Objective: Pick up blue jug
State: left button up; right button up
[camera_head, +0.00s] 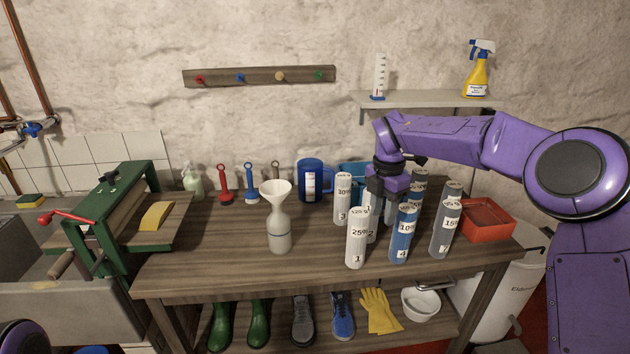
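The blue jug (312,188) stands upright towards the back of the wooden table. It has a white graduated label on its front and a handle on its right side. My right gripper (383,200) points down to the right of the jug, apart from it, among the numbered cylinders. Its fingers are dark and partly hidden by the cylinders, so I cannot tell whether they are open or hold anything. My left gripper is not in view.
Several white, blue and grey numbered cylinders (356,240) crowd around my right gripper. A lighter blue container (352,168) is behind them. A bottle with a funnel (279,230) stands in front left of the jug. A red tray (487,221) is at right. The table's left front is clear.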

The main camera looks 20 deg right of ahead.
aim_at(310, 171)
jog(key=i, duration=1.3)
jog(key=u, duration=0.05)
